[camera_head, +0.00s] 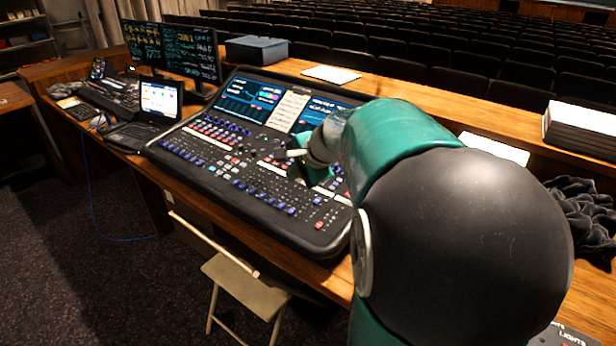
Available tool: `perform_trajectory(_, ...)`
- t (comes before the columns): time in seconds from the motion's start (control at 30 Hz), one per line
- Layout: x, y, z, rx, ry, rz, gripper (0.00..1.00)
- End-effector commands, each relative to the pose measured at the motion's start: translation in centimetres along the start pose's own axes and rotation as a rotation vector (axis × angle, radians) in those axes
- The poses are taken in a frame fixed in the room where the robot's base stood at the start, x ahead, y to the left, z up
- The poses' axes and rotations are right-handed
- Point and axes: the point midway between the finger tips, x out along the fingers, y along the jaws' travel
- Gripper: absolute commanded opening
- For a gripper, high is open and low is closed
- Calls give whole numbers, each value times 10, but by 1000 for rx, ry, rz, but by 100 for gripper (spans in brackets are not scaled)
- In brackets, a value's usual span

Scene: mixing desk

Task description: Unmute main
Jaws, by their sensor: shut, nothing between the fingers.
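The mixing desk (210,165) lies on the wooden counter, with rows of faders, coloured buttons and lit screens. Blue, red and white buttons show across its sloped surface. I cannot read any labels, so I cannot tell which button is the main mute. A red button (318,225) shows near its front right corner. My gripper (305,172) is over the right middle part of the desk, close to its surface; it is small and partly hidden by my own arm. I cannot tell whether it touches the desk. My arm also hides the desk's right edge.
A laptop (150,118) and two monitors (190,52) stand left of the desk. Papers (331,74) and a dark box (256,50) lie on the ledge behind. A folding chair (245,285) stands in front. Dark cloth (585,212) lies at right.

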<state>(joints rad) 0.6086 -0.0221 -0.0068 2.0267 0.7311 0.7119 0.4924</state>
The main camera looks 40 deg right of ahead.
Motion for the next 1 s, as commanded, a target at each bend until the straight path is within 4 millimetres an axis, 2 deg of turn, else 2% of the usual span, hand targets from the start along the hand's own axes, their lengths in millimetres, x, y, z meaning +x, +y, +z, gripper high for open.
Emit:
perform_trajectory(0.03, 4, 0, -17, 59, 9, -10, 0)
perform_trajectory(0.4, 21, 8, -132, 467, 75, -114, 0)
perform_trajectory(0.6, 25, 20, -182, 638, 104, -165, 0)
perform_trajectory(0.8, 26, 25, -202, 708, 116, -188, 0)
perform_trajectory(1.0, 26, 26, -203, 712, 117, -190, 0)
